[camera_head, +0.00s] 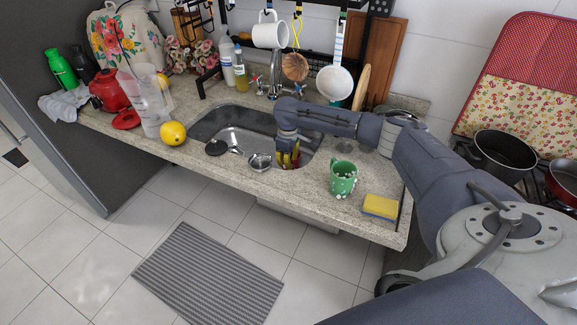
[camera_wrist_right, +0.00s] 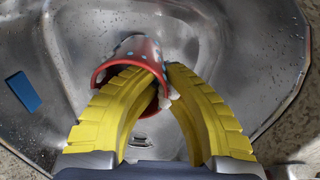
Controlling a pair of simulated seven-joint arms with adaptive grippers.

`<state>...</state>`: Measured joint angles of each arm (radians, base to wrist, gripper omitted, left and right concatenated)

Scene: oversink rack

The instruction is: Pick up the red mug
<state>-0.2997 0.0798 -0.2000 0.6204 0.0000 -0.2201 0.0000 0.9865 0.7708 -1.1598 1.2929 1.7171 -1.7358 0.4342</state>
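The red mug (camera_wrist_right: 128,68), with pale blue spots, lies tilted in the metal sink in the right wrist view, its open mouth facing the camera. My right gripper (camera_wrist_right: 166,72) has its two yellow fingers brought together at the right side of the mug's rim, with the wall seemingly pinched between the tips. White foam clings beside the right fingertip. In the head view my right gripper (camera_head: 289,160) reaches down into the sink's right part, and the arm and fingers mostly hide the mug. My left gripper is not in view.
A blue block (camera_wrist_right: 23,91) lies in the sink (camera_head: 228,121). A green mug (camera_head: 343,179) and a yellow sponge (camera_head: 380,206) stand on the counter to the right. A lemon (camera_head: 173,133) and a clear pitcher (camera_head: 147,100) are to the left. A white mug (camera_head: 270,31) hangs above.

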